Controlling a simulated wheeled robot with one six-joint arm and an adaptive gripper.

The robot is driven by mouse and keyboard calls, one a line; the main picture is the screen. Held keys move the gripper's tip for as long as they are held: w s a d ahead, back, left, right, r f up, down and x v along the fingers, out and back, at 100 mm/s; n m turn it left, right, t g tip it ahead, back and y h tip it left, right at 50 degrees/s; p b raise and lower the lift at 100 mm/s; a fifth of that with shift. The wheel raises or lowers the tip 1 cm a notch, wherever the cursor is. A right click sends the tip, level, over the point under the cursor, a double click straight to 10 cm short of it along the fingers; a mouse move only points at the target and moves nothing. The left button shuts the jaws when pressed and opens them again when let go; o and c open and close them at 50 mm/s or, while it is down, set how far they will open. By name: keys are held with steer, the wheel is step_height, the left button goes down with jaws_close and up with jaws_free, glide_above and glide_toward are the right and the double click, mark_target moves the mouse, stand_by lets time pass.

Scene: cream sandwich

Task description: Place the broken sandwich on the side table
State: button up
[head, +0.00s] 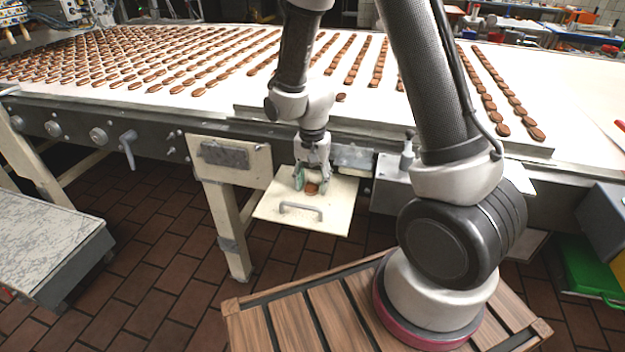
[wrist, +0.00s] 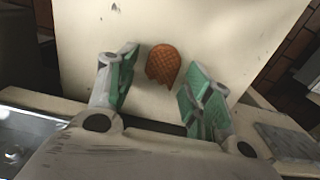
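The broken sandwich (wrist: 163,66) is a brown waffle-patterned piece with one jagged edge. It appears to lie flat on a cream panel (wrist: 90,25). My gripper (wrist: 163,75) is open above the panel, with its green-padded fingers to the left and right of the sandwich. Clear gaps show between the sandwich and both fingers. In the head view the sandwich (head: 312,188) shows small and brown below my gripper (head: 311,179), on the cream panel (head: 330,218) with a grey handle. This panel sticks out from the conveyor's front side and may be the side table.
A wide white conveyor (head: 215,105) carries rows of intact brown sandwiches behind my gripper. A marble-topped cart (head: 40,235) stands at left. Grey boxes (head: 395,178) sit on the conveyor's side, right of the panel. The panel's front part is clear except for the handle (head: 300,208).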

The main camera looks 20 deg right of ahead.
mark_target(312, 184)
step_height(312, 184, up, 12)
steer(key=s+d+r+n+t, duration=0.1)
steer(key=s+d+r+n, duration=0.1)
steer(key=s+d+r, duration=0.3)
steer(key=s+d+r+n+t, duration=0.1)
steer(key=s+d+r, duration=0.15)
steer(key=r, duration=0.35)
steer(key=s+d+r+n+t, duration=0.1)
steer(key=s+d+r+n, duration=0.1)
steer(key=s, duration=0.4)
steer(key=s+d+r+n+t, duration=0.1)
steer(key=s+d+r+n, duration=0.1)
steer(key=s, duration=0.4)
steer(key=shift+s+d+r, duration=0.15)
steer(key=shift+d+r, duration=0.35)
steer(key=shift+r, duration=0.2)
steer(key=shift+c, duration=0.4)
